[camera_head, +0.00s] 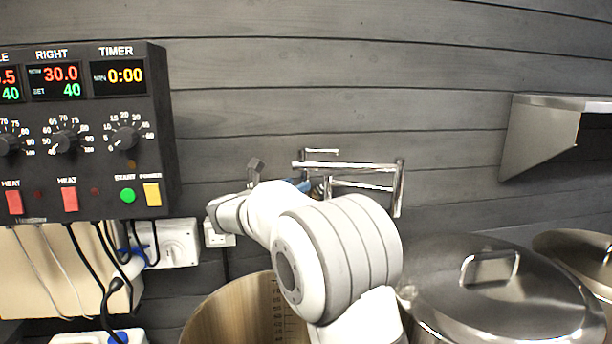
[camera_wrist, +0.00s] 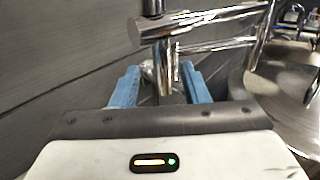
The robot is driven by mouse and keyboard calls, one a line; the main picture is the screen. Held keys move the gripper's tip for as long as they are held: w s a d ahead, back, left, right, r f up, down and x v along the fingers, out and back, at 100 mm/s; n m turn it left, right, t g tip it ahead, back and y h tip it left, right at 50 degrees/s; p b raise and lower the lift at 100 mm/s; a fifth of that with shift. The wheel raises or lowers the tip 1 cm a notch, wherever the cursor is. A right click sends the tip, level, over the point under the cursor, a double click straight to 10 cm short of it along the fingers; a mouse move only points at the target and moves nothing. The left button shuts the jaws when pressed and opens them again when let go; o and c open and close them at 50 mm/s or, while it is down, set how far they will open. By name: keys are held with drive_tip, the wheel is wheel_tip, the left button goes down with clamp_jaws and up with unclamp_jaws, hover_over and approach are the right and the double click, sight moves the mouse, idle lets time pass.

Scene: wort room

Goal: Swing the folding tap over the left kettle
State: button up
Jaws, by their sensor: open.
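The chrome folding tap (camera_head: 350,167) is mounted at the grey plank wall. Its arm reaches right, and its downturned end lies left of the lidded kettle's handle in the head view. In the wrist view the tap's bars (camera_wrist: 205,22) cross the top. My gripper (camera_wrist: 160,82) is open, with blue fingers on either side of an upright chrome part of the tap; I cannot tell whether they touch it. In the head view my arm hides most of the gripper. The left kettle (camera_head: 233,312) is uncovered, with level marks inside, partly hidden by my arm.
A black control box (camera_head: 90,170) with cables hangs at left, beside a socket (camera_head: 178,243). A steel shelf (camera_head: 545,130) juts out at right.

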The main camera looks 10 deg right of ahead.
drive_tip(key=p+x, duration=0.1)
drive_tip(key=x, duration=0.5)
drive_tip(key=shift+d+p, duration=0.2)
drive_tip(key=shift+p, duration=0.15)
clamp_jaws()
